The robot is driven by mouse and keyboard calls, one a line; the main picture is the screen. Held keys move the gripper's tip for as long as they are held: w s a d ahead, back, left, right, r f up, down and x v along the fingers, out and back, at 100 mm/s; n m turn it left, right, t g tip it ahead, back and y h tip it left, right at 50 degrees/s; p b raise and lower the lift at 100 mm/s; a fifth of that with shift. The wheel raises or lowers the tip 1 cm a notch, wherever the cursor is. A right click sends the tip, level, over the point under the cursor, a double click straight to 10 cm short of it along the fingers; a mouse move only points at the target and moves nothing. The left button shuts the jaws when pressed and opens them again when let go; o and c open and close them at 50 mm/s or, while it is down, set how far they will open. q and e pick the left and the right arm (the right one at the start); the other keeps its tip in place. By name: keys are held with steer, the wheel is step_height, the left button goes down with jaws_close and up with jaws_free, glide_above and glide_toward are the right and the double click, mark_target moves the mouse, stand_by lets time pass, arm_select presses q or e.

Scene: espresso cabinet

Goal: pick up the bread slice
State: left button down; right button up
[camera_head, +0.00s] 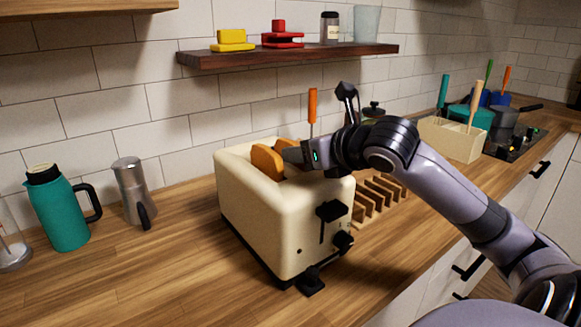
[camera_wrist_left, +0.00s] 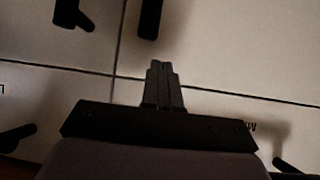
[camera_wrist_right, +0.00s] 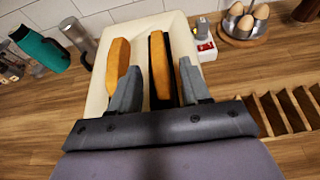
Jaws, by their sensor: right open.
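A cream toaster (camera_head: 275,215) stands on the wooden counter with tan bread slices in its top. One bread slice (camera_head: 266,161) sticks up from the near slot, and it also shows in the right wrist view (camera_wrist_right: 118,55). Another slice (camera_wrist_right: 160,68) stands in the other slot. My right gripper (camera_wrist_right: 158,82) is open over the toaster, one finger on each side of this second slice.
A teal jug (camera_head: 66,215) and a metal moka pot (camera_head: 134,190) stand left of the toaster. A wooden rack (camera_head: 378,197) stands close on its right. An egg holder (camera_wrist_right: 242,35) is behind. A dark shelf (camera_head: 300,52) hangs above. The counter's front left is clear.

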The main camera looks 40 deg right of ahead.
jaws_close()
step_height(320, 180, up, 20)
steer(key=p, duration=0.5)
stand_by(0.9)
